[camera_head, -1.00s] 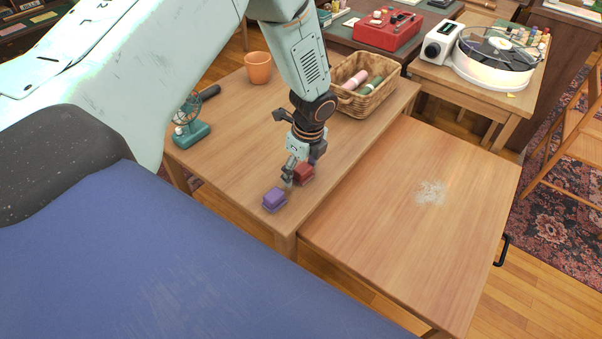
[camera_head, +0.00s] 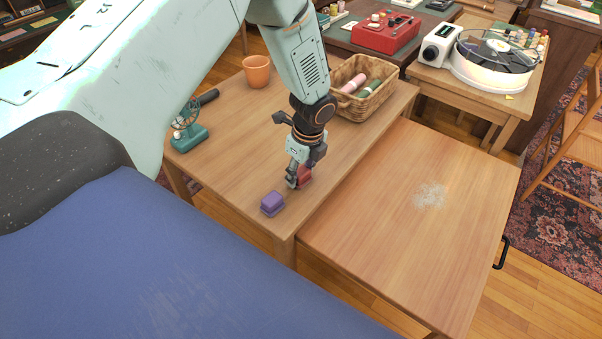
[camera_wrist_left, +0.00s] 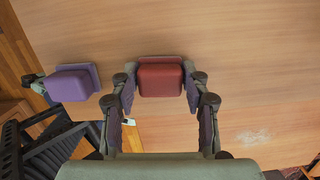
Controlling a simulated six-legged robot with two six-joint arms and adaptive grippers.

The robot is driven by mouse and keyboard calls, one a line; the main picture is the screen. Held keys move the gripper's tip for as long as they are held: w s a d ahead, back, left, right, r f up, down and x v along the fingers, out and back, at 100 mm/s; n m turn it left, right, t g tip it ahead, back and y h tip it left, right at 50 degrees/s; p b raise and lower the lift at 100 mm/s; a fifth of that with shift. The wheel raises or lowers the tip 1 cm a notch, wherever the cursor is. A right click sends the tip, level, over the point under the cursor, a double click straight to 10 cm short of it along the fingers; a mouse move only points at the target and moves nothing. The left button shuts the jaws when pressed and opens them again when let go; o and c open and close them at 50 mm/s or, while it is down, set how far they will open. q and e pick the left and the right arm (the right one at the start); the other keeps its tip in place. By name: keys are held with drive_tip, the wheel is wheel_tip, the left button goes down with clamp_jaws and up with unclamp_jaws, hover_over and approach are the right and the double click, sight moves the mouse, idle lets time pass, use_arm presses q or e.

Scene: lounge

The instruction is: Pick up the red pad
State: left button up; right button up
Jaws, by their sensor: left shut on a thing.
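The red pad (camera_head: 305,173) is on the wooden table near its front right edge, partly hidden by my left gripper (camera_head: 299,181) in the head view. In the left wrist view the red pad (camera_wrist_left: 160,79) sits between the fingertips of my left gripper (camera_wrist_left: 160,84), one finger at each side. The left gripper is shut on it. I cannot tell whether the pad is clear of the tabletop. My right gripper is in neither view.
A purple pad (camera_head: 272,204) lies close by on the wooden table (camera_head: 225,150). A wicker basket (camera_head: 362,104) with rolls, an orange cup (camera_head: 256,72) and a small green fan (camera_head: 189,134) stand farther back. A lower wooden surface (camera_head: 390,240) with a pale powdery patch (camera_head: 429,195) is at right.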

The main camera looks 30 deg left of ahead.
sight(301, 171)
use_arm(q)
wheel_tip(301, 171, up, 10)
drive_tip(key=shift+f+p, duration=0.1)
drive_tip(key=shift+p, duration=0.95)
